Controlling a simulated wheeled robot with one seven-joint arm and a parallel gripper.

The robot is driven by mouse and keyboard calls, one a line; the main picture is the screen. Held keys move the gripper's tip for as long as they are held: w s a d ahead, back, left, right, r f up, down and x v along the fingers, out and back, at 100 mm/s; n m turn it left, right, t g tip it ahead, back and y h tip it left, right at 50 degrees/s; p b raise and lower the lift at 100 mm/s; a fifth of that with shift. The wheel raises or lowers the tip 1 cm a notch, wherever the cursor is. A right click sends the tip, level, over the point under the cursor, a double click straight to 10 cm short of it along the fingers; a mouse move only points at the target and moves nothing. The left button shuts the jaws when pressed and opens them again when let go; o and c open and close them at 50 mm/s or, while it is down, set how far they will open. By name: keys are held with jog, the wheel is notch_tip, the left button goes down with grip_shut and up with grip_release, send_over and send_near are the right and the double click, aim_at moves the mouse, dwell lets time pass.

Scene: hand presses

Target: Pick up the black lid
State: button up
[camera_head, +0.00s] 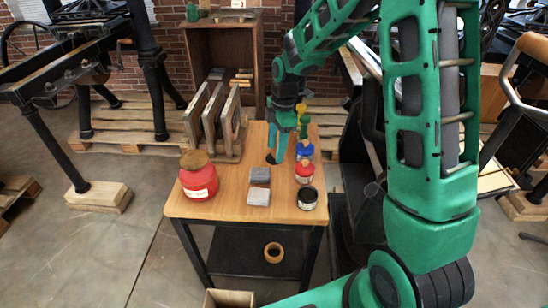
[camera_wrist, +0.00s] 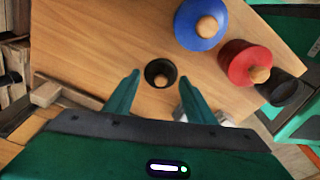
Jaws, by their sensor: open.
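The black lid (camera_wrist: 152,69) is small and round with a wooden knob. It lies on the wooden table top (camera_wrist: 90,50), and in the wrist view it shows between and just beyond my fingertips. In the head view a dark bit of the lid (camera_head: 270,158) shows beside my gripper (camera_head: 277,152), which points down over the table. My gripper is open, with one finger on each side of the lid in the wrist view, and holds nothing. How high the fingertips are above the lid I cannot tell.
A blue-lidded jar (camera_head: 304,151), a red-lidded jar (camera_head: 304,172) and an open black jar (camera_head: 308,198) line the table's right side. Grey blocks (camera_head: 259,186) lie mid-table. A large red jar (camera_head: 198,180) stands left. A wooden rack (camera_head: 214,122) stands at the back left.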

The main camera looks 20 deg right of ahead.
jog(key=shift+a+f, duration=0.1)
jog(key=shift+f, duration=0.55)
jog(key=c, duration=1.2)
jog(key=shift+s, duration=0.1)
grip_shut()
jog(key=shift+s, duration=0.1)
